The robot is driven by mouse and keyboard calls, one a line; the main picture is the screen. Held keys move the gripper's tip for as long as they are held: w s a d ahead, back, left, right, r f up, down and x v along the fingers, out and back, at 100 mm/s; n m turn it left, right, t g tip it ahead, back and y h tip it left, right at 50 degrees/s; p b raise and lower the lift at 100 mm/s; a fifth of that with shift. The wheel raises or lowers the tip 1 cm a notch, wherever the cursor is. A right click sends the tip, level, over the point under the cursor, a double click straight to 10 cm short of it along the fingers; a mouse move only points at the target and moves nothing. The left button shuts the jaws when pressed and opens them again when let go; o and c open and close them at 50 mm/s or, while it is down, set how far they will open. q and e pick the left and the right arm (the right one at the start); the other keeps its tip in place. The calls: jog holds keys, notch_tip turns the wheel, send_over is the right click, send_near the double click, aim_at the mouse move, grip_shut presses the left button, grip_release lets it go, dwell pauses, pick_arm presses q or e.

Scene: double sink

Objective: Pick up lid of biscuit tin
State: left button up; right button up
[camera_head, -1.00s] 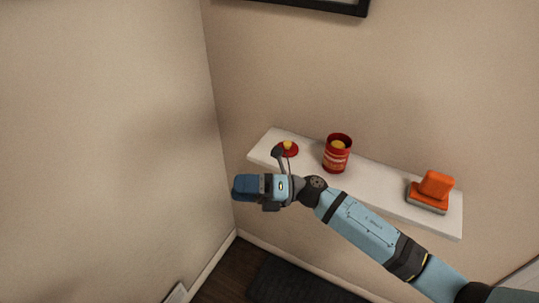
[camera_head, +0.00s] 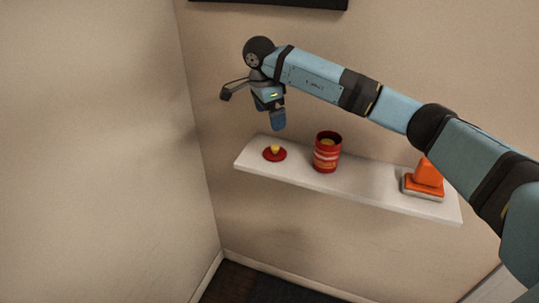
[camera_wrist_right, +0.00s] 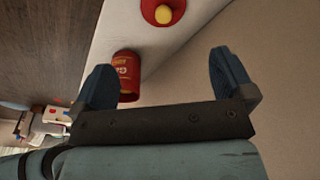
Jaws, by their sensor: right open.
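The lid (camera_head: 269,156) is a red disc with a yellow knob, lying flat near the left end of the white shelf (camera_head: 370,192). In the right wrist view the lid (camera_wrist_right: 150,12) is at the top, partly cut off. The red biscuit tin (camera_head: 326,158) stands upright and uncovered to its right; it also shows in the right wrist view (camera_wrist_right: 126,72), partly behind a finger. My right gripper (camera_head: 278,122) points down above the lid, apart from it. Its blue fingers (camera_wrist_right: 165,70) are spread and empty. My left gripper is out of view.
An orange object (camera_head: 427,174) on a grey base stands at the shelf's right end, partly behind my right arm. Walls rise behind and left of the shelf. A dark-framed object (camera_head: 275,3) hangs above. The shelf between tin and orange object is clear.

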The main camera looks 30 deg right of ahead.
aim_at(275, 146)
jog(key=f, duration=0.5)
jog(key=d+f, duration=0.1)
jog(key=f, duration=0.1)
jog(key=shift+f, duration=0.25)
jog(key=f, duration=0.3)
jog(key=d+f+p, duration=0.1)
jog(key=f, duration=0.1)
jog(key=shift+w+f, duration=0.1)
jog(key=shift+w, duration=0.15)
jog(key=c, duration=0.9)
